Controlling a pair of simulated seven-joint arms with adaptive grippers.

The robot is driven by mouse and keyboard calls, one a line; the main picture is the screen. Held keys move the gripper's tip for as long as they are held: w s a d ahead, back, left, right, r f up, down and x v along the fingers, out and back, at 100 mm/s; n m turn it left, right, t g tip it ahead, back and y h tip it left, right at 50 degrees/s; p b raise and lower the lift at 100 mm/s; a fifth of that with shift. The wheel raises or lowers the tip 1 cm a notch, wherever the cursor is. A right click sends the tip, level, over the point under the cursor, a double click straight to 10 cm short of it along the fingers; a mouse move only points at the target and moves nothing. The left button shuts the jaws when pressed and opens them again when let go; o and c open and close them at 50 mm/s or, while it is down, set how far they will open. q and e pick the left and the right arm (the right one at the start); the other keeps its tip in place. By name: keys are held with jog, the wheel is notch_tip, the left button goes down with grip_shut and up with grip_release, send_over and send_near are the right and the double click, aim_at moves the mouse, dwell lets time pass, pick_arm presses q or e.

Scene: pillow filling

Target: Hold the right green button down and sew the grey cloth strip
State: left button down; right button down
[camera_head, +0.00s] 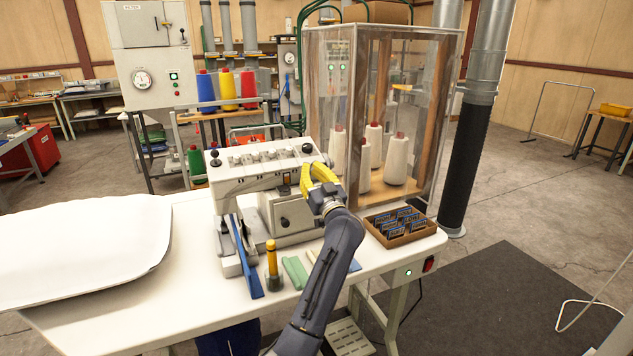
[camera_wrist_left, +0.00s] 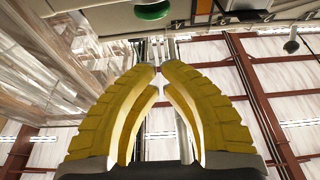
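My left gripper (camera_head: 312,172) has yellow fingers and is over the right end of the white sewing machine (camera_head: 262,170). In the left wrist view, its fingers (camera_wrist_left: 160,66) are narrowly apart with nothing between them. A green button (camera_wrist_left: 152,11) shows at the top of that view, on the machine's pale housing, apart from the fingertips. In the head view that button is not visible. My right gripper is not in view.
A white pillow (camera_head: 85,250) covers the table's left. A box of blue packets (camera_head: 400,238) and a clear thread cabinet (camera_head: 345,110) stand at right.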

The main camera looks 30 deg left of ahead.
pick_arm(q)
jog(key=shift+x, duration=0.9)
jog(key=shift+w+a+f, duration=0.15)
jog(key=shift+w+a, duration=0.05)
jog(key=shift+a, duration=0.05)
jog(key=shift+s+f, duration=0.1)
jog(key=shift+f, duration=1.7)
